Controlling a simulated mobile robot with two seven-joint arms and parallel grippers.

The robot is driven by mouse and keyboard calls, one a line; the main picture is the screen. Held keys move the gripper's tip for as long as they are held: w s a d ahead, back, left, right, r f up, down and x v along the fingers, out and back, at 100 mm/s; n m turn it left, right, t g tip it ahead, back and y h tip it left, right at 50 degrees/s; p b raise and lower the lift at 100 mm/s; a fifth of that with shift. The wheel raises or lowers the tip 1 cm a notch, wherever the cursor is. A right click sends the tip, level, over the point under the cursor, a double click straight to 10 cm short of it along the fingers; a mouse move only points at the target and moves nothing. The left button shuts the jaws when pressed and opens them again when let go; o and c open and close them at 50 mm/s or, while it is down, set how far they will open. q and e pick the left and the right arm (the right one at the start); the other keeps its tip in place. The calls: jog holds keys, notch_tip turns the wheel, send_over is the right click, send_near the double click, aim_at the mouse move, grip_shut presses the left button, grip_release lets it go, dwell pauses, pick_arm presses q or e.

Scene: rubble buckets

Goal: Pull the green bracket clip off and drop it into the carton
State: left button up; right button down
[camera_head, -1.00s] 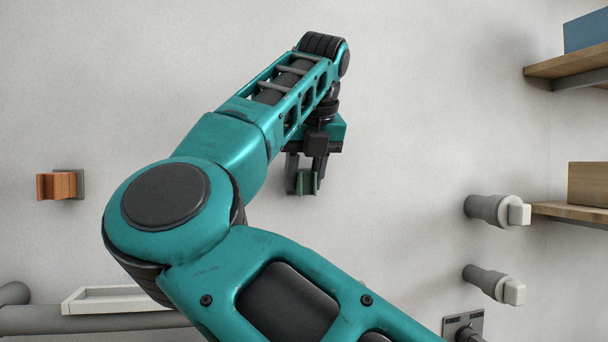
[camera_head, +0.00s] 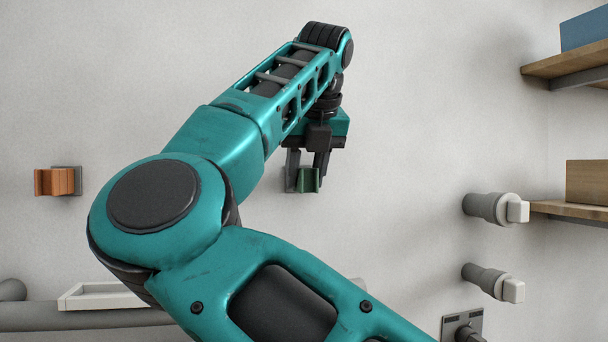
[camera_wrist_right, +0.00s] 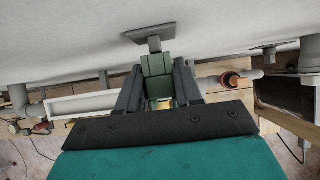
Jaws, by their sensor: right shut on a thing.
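The green bracket clip (camera_head: 308,180) is in front of the wall in the head view. It also shows in the right wrist view (camera_wrist_right: 157,66), between the dark fingers. My right gripper (camera_head: 306,178) is shut on it. A grey wall plate with a short post (camera_wrist_right: 150,34) stands right beyond the clip. I cannot tell whether clip and post still touch. A brown box (camera_head: 587,184) on the right lower shelf may be the carton; its inside is hidden. My left gripper is not in view.
An orange clip (camera_head: 55,182) sits on a wall plate at left. A white tray (camera_head: 100,297) lies low at left by a grey pipe (camera_head: 90,318). Two grey pipe stubs (camera_head: 490,208) jut from the wall at right. A blue box (camera_head: 584,30) is on the upper shelf.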

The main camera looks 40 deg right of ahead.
jog(key=shift+s, duration=0.15)
jog(key=shift+s+a+b, duration=0.3)
jog(key=shift+s, duration=0.1)
jog(key=shift+s+a+f+b, duration=0.1)
jog(key=shift+s+a+b, duration=0.1)
jog(key=shift+s+b, duration=0.15)
jog(key=shift+s+a, duration=0.15)
jog(key=shift+s, duration=0.2)
dwell(1.4)
